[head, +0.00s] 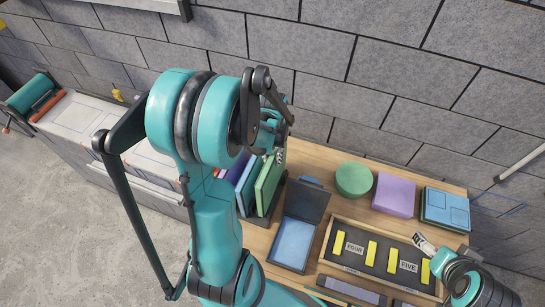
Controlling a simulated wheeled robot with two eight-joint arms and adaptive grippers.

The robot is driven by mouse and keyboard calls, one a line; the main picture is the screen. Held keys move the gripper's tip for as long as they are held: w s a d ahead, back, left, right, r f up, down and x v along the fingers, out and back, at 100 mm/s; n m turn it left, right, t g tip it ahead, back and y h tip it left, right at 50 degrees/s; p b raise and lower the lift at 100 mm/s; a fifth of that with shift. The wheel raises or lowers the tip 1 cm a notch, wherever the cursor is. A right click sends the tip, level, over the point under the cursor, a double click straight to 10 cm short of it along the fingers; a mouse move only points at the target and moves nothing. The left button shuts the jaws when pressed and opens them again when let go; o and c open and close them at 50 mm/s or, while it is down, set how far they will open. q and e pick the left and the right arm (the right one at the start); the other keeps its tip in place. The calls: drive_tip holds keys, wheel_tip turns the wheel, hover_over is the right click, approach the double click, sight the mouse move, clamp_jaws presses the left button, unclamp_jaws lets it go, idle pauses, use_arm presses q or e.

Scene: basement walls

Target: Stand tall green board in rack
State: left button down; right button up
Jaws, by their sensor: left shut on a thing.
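A tall green board (268,185) stands nearly upright at the left of the wooden table, beside purple and blue boards (240,180) in the dark rack (277,205). My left gripper (279,153) is above its top edge and is shut on the green board; my teal arm covers much of the fingers and part of the rack. I cannot tell whether the green board's lower edge is fully seated in the slot. My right gripper (424,243) is at the table's right side, over the edge of a dark tray, and its fingers are too small to read.
The dark tray (342,272) holds yellow blocks and labels reading FOUR and FIVE. A dark case with a blue panel (292,243) lies next to it. A green round piece (353,179), a purple block (394,195) and blue boards (445,208) sit along the back, near the wall.

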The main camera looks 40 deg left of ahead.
use_arm(q)
drive_tip(key=shift+f, duration=0.2)
idle(0.5)
drive_tip(key=shift+f+b, duration=0.35)
drive_tip(key=shift+b, duration=0.2)
drive_tip(key=shift+f+b, duration=2.4)
drive_tip(key=shift+f, duration=0.15)
drive_tip(key=shift+f+b, duration=0.75)
drive_tip(key=c, duration=1.2)
unclamp_jaws()
